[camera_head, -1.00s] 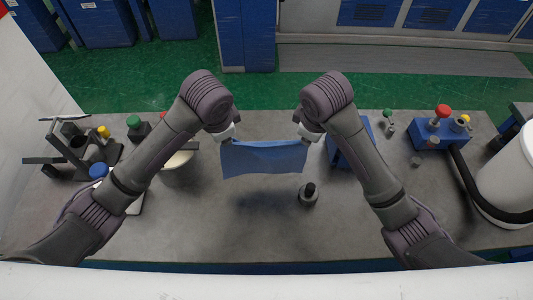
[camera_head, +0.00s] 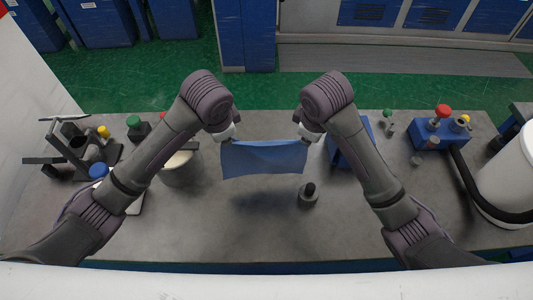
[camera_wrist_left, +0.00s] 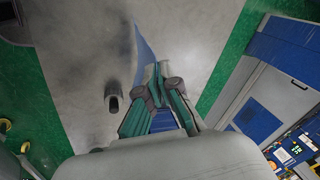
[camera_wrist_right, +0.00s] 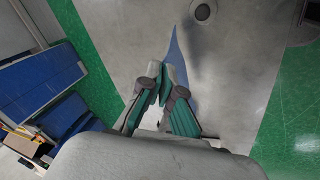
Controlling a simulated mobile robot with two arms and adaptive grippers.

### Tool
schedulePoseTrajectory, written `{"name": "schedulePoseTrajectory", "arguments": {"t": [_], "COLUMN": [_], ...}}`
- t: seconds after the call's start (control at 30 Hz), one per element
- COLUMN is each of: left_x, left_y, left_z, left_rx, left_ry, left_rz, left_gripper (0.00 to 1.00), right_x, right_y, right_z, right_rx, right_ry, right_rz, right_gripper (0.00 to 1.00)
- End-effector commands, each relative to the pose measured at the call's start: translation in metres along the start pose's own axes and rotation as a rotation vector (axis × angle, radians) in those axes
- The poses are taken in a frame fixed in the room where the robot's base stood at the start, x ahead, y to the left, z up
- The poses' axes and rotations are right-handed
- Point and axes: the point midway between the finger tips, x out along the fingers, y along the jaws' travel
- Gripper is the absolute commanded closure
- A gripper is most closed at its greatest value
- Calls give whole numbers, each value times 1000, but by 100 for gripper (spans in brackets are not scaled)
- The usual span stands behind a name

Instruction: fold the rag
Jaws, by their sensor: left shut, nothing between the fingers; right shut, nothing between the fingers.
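The blue rag (camera_head: 264,159) hangs spread out above the grey table, its upper edge stretched between my two grippers. Its dark shadow lies on the table below. My left gripper (camera_head: 226,138) is shut at the rag's upper left corner. My right gripper (camera_head: 304,138) is shut at the upper right corner. In the left wrist view a narrow blue strip of the rag (camera_wrist_left: 146,48) runs to the closed fingertips (camera_wrist_left: 156,68). In the right wrist view the rag (camera_wrist_right: 174,52) likewise meets the closed fingertips (camera_wrist_right: 166,70). The exact pinch points are too small to see clearly.
A small grey cylinder with a black top (camera_head: 309,194) stands on the table (camera_head: 255,235) below and right of the rag. A pale round container (camera_head: 180,172) is partly behind my left arm. A blue box with a red knob (camera_head: 440,130) stands right. The front middle is clear.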

Motion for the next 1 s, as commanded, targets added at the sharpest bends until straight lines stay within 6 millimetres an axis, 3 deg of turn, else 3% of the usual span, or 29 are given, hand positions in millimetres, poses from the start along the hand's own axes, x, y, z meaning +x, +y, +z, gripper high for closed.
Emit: {"name": "schedulePoseTrajectory", "arguments": {"t": [0.17, 0.43, 1.0], "left_x": [7, 42, 106], "left_y": [2, 11, -39], "left_z": [2, 11, -10], "left_rx": [0, -4, -4], "left_ry": [-7, -53, -51], "left_rz": [11, 90, 87], "left_gripper": [100, 100, 100], "right_x": [7, 42, 106], "right_y": [-2, -11, 39], "right_z": [1, 11, -10], "right_rx": [0, 4, 4], "right_ry": [-6, -52, -51], "right_rz": [-10, -91, -87], "right_gripper": [100, 100, 100]}}
